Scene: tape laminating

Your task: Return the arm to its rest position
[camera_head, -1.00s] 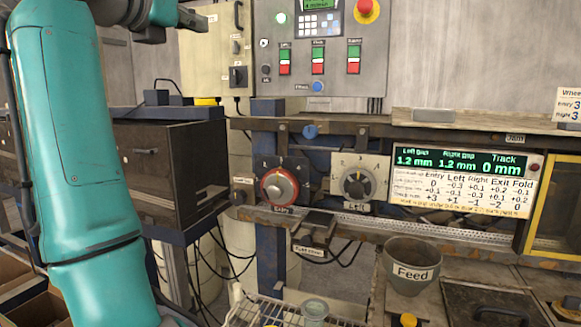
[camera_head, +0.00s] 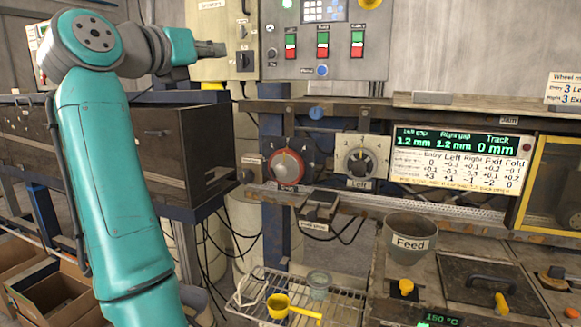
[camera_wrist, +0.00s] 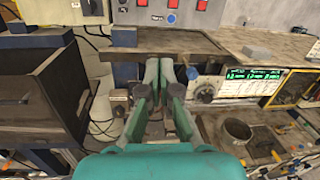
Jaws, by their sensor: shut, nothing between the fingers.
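My teal arm stands at the left of the head view, its elbow (camera_head: 90,40) at the top left and its forearm pointing right. My gripper (camera_head: 212,49) is small and dark there, in front of the cream switch box (camera_head: 222,58), apparently in free air. In the wrist view my gripper (camera_wrist: 162,74) points away from the camera, fingers together and empty. Behind the fingers lie the machine's dark shelf and control panel. The wrist housing hides what is directly below.
The control panel (camera_head: 325,45) is right of my gripper. Below are the red knob (camera_head: 287,166), grey knob (camera_head: 361,162) and gap display (camera_head: 460,158). A Feed pot (camera_head: 410,240) and a wire rack with a yellow scoop (camera_head: 281,305) stand lower. A dark cabinet (camera_head: 165,150) is behind my arm.

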